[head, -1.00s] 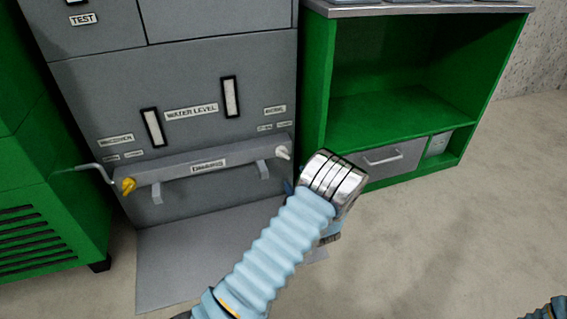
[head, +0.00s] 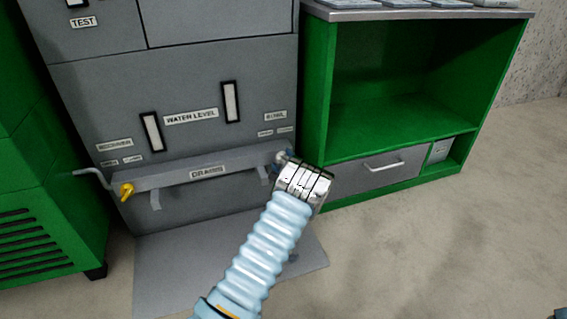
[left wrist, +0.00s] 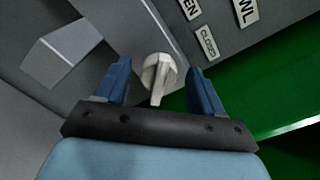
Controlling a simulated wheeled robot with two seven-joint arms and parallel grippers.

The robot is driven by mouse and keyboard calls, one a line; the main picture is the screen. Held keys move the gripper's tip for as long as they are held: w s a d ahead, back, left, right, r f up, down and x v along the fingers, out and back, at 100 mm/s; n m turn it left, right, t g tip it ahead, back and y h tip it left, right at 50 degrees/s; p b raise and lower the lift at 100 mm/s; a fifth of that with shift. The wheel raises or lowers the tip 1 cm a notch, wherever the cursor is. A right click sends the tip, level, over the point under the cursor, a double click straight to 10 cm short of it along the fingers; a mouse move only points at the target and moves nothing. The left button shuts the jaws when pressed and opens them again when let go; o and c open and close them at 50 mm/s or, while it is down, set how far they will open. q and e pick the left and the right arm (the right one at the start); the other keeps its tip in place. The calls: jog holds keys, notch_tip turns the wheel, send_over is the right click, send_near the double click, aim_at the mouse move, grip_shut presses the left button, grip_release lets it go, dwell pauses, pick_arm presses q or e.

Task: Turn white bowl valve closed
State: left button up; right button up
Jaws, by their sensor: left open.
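The white bowl valve (left wrist: 158,76) sits at the right end of the grey drains bar (head: 190,173). In the left wrist view it lies between the two blue fingers of my left gripper (left wrist: 158,88), with a gap on each side. My left gripper (head: 285,156) is open at the bar's right end in the head view, where it partly hides the valve (head: 280,157). The "CLOSED" label (left wrist: 207,43) and a label ending in "EN" (left wrist: 190,8) are on the panel beyond the valve.
A yellow valve (head: 126,191) is at the bar's left end, beside a bent grey pipe (head: 92,174). A green cabinet (head: 400,115) with a drawer (head: 380,166) stands close on the right. Open floor (head: 440,250) lies in front.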

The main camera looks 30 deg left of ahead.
pick_arm(q)
jog(key=shift+c, duration=0.4)
jog(key=c, duration=0.9)
jog(key=shift+c, duration=0.2)
jog(key=shift+m, duration=0.3)
jog(key=m, duration=0.1)
jog(key=m+p, duration=0.1)
jog(key=m, duration=0.1)
jog(key=shift+d+r+m, duration=0.15)
jog(key=shift+m, duration=0.15)
jog(key=m+p, duration=0.1)
jog(key=m, duration=0.2)
jog(key=m+p, duration=0.1)
jog(key=m, duration=0.2)
jog(key=m+p, duration=0.1)
jog(key=m, duration=0.2)
jog(key=shift+w+d, duration=0.15)
jog(key=shift+w, duration=0.1)
jog(key=shift+w+m+p, duration=0.1)
jog(key=shift+m+p, duration=0.65)
jog(key=shift+m, duration=1.55)
jog(key=shift+f, duration=0.2)
